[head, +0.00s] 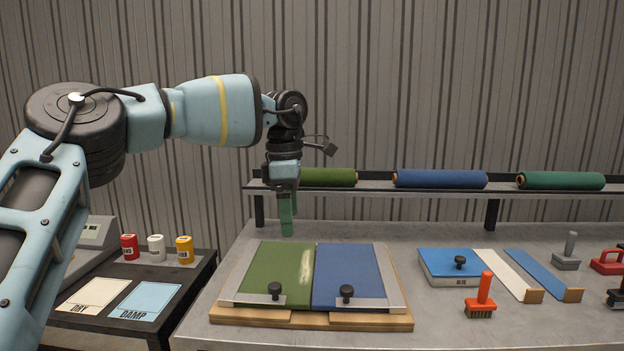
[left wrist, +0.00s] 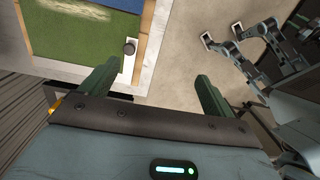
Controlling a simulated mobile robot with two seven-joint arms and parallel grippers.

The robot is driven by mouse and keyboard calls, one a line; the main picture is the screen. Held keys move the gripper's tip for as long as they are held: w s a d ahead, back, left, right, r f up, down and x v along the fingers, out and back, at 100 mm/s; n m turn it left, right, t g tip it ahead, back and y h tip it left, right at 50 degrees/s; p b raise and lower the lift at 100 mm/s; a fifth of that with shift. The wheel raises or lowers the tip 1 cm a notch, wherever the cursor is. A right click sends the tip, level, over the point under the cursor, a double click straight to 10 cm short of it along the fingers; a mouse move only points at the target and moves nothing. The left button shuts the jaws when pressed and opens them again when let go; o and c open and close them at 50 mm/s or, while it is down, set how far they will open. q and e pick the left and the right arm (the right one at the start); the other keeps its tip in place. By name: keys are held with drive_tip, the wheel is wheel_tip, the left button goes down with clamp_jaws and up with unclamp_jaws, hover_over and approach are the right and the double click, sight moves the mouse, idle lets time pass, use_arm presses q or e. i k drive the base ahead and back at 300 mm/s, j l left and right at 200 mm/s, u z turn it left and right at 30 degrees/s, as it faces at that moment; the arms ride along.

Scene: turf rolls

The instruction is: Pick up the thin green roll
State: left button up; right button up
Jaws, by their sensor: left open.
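An olive-green roll (head: 328,177) lies at the left end of the raised shelf in the head view; its left part is hidden behind my left gripper. A darker green roll (head: 560,180) lies farther right on the same shelf. The two look about equally thick from here, so I cannot tell which is the thin one. My left gripper (head: 288,226) points down in front of the shelf's left end, above the bench. In the left wrist view my left gripper (left wrist: 156,72) has its green fingers wide apart with nothing between them.
A blue roll (head: 440,179) lies between the green ones on the shelf (head: 375,187). Below stands a wooden board (head: 310,316) with green and blue panels. A blue block (head: 448,262), a red-handled brush (head: 481,295) and strips lie right. Cans stand on the dark side table (head: 192,290).

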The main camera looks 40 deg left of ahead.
sight(330, 177)
drive_tip(key=i+j, duration=0.9)
drive_tip(key=j, duration=0.2)
drive_tip(key=i+j, duration=0.45)
drive_tip(key=j, duration=0.1)
